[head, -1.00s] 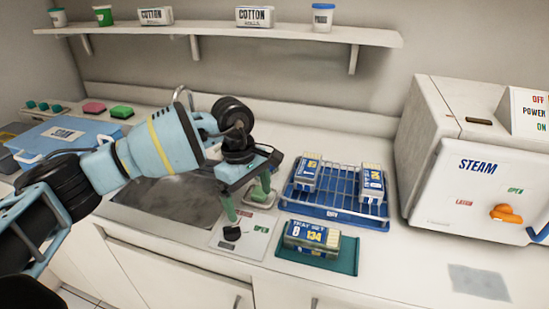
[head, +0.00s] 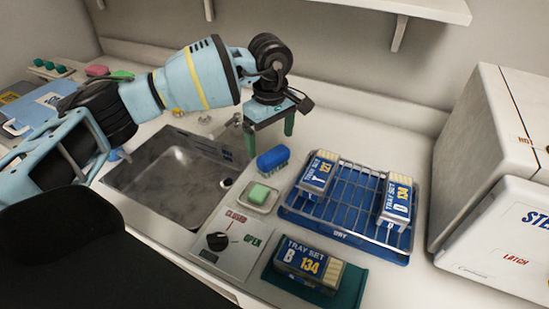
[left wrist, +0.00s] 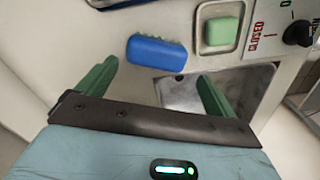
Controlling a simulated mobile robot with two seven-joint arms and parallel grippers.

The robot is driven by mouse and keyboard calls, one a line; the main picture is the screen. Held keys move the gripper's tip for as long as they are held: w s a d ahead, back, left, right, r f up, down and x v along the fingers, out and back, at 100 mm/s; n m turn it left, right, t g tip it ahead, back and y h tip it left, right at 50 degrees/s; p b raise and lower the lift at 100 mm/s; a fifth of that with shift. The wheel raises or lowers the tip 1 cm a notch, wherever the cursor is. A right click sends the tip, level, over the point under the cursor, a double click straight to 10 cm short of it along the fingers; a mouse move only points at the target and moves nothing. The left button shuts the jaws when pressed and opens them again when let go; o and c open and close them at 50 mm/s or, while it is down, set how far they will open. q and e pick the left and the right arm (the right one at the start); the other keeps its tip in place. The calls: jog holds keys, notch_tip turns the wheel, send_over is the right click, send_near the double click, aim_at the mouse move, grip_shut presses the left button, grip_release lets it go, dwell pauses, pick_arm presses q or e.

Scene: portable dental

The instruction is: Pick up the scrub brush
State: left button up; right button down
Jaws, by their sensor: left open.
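The scrub brush (head: 273,160), blue with bristles below, lies on the counter between the sink and the drying rack. My left gripper (head: 270,136) is open and empty, its two green fingers pointing down. In the head view it is just above and behind the brush. In the left wrist view, the brush (left wrist: 157,53) lies beyond the open fingers (left wrist: 158,72), nearer the left finger's side, and nothing is between the fingers. My right gripper is not in view.
A green soap (head: 259,194) on a dish sits in front of the brush. The steel sink (head: 165,180) is left. The blue rack (head: 340,225) with two tray sets is right. Tray set B (head: 308,263) and a knob panel (head: 229,243) are in front. A white steam unit (head: 500,235) stands far right.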

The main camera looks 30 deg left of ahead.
aim_at(274, 152)
pick_arm(q)
jog(key=shift+f, duration=0.75)
jog(key=shift+d+f, duration=0.1)
jog(key=shift+f, duration=0.2)
jog(key=shift+w+d+f+p, duration=0.1)
jog(key=shift+f+p, duration=0.05)
jog(key=shift+f, duration=1)
jog(key=shift+w+d+f+p, duration=0.1)
jog(key=shift+f+p, duration=0.05)
jog(key=shift+f, duration=1)
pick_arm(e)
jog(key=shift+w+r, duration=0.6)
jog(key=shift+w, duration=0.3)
pick_arm(q)
jog(key=shift+c, duration=0.4)
jog(key=c, duration=0.8)
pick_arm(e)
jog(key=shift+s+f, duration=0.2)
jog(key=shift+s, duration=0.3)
pick_arm(q)
jog(key=shift+r, duration=0.2)
